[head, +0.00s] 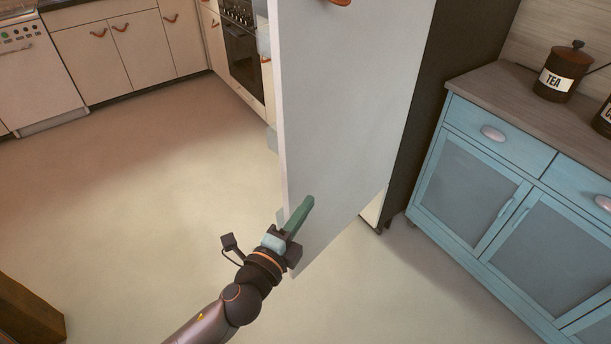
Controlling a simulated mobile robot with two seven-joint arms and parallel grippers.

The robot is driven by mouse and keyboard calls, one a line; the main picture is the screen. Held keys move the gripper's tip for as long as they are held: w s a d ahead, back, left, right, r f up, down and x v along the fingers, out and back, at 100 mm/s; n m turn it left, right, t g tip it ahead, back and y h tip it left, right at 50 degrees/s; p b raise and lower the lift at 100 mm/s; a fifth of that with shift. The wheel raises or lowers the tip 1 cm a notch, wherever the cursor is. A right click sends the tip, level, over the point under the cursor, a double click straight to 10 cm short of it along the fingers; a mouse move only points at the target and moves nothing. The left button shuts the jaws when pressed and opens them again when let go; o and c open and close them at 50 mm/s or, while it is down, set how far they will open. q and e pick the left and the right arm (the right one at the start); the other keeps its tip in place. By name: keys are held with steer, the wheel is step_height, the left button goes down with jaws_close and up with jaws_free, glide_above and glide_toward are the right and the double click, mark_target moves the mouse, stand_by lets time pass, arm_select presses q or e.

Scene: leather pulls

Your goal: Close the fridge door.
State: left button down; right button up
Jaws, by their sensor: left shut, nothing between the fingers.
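The fridge door (340,110) is a tall pale grey panel standing open in the middle of the head view, with its outer face toward me. An orange-brown leather pull (340,2) shows at its top edge. The dark side of the fridge body (415,130) is behind it to the right. My left gripper (308,203) is shut and empty, in front of the lower part of the door near its free left edge. I cannot tell whether it touches the door. My right gripper is not in view.
A blue cabinet (470,170) with a wooden top stands to the right, bearing a dark tea canister (562,72). Cream cabinets (125,45), a white dishwasher (35,75) and an oven (241,55) line the back.

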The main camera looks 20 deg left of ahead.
mark_target(305, 177)
arm_select(q)
steer(key=shift+w+a+p, duration=0.15)
steer(key=shift+w+a, duration=0.25)
steer(key=shift+w, duration=1)
steer(key=shift+w+a+p, duration=0.15)
steer(key=shift+w+a, duration=0.3)
steer(key=shift+w, duration=0.9)
steer(key=shift+w+a+p, duration=0.15)
steer(key=shift+w+a, duration=0.25)
steer(key=shift+w, duration=1)
